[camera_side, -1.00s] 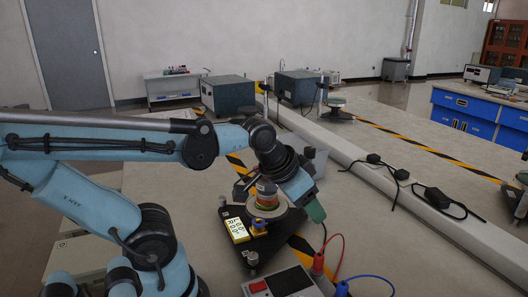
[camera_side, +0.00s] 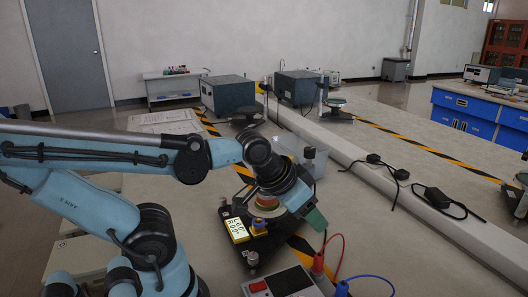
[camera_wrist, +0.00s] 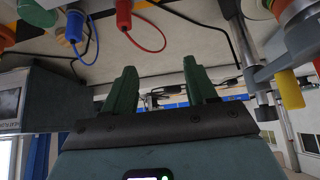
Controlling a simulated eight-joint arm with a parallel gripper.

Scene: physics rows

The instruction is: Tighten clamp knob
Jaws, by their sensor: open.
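A dark instrument base (camera_side: 262,244) stands on the bench in the side view, with a lit yellow display (camera_side: 237,230) and a round stacked part (camera_side: 266,208) partly behind my wrist. A small yellow-and-blue part (camera_side: 258,227) sits at its front. My gripper (camera_side: 316,219) is at the base's right side; its green fingers look empty. In the wrist view my gripper (camera_wrist: 160,82) has its fingers apart with nothing between them. A yellow knob-like part (camera_wrist: 288,90) is right of the fingers, beside a grey post. I cannot tell for certain which part is the clamp knob.
A grey box with red parts (camera_side: 285,282) stands in front, with a red cable (camera_side: 341,256) and a blue cable (camera_side: 375,278) close to my gripper. A clear bin (camera_side: 308,157) is behind my wrist.

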